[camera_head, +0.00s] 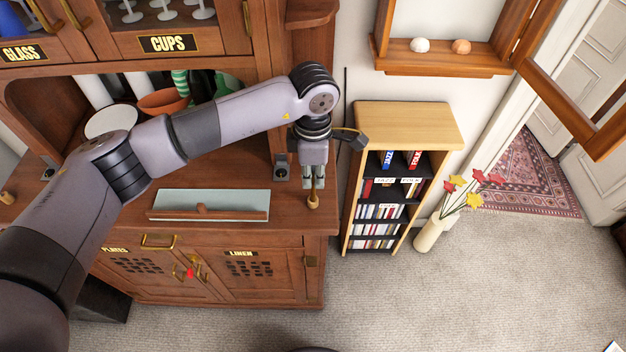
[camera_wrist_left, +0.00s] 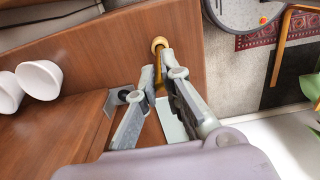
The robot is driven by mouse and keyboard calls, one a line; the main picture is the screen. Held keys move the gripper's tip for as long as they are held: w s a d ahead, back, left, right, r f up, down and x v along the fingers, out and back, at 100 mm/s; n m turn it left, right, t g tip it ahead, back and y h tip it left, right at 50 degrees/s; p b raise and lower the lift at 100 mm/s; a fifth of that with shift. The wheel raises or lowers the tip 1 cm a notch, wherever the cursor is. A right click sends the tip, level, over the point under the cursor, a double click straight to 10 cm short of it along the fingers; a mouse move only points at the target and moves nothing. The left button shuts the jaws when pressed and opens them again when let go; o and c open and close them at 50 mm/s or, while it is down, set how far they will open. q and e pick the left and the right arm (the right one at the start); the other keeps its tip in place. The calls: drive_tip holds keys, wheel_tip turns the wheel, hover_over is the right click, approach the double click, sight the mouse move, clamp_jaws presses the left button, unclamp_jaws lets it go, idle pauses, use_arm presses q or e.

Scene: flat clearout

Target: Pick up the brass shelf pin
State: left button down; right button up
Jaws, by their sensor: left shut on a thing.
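The brass shelf pin (camera_head: 313,202) is at the fingertips of my left gripper (camera_head: 313,182), by the front right corner of the wooden dresser. Its round head points away from the gripper. In the left wrist view the pin (camera_wrist_left: 158,46) shows its round end and a thin brass shank running down between the fingertips of my left gripper (camera_wrist_left: 158,78). The fingers are shut on it. I cannot tell whether the pin still touches the dresser. My right gripper is in neither view.
A pale blue-grey panel with a wooden strip (camera_head: 210,204) lies on the dresser top (camera_head: 150,228). A metal bracket (camera_head: 281,170) stands just left of the gripper. A similar knob (camera_head: 7,198) is at far left. A bookcase (camera_head: 415,122) and flower vase (camera_head: 430,236) stand right.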

use_arm(q)
wheel_tip(320, 180, up, 18)
drive_tip(key=b, duration=0.5)
drive_tip(key=shift+r, duration=0.2)
idle(0.9)
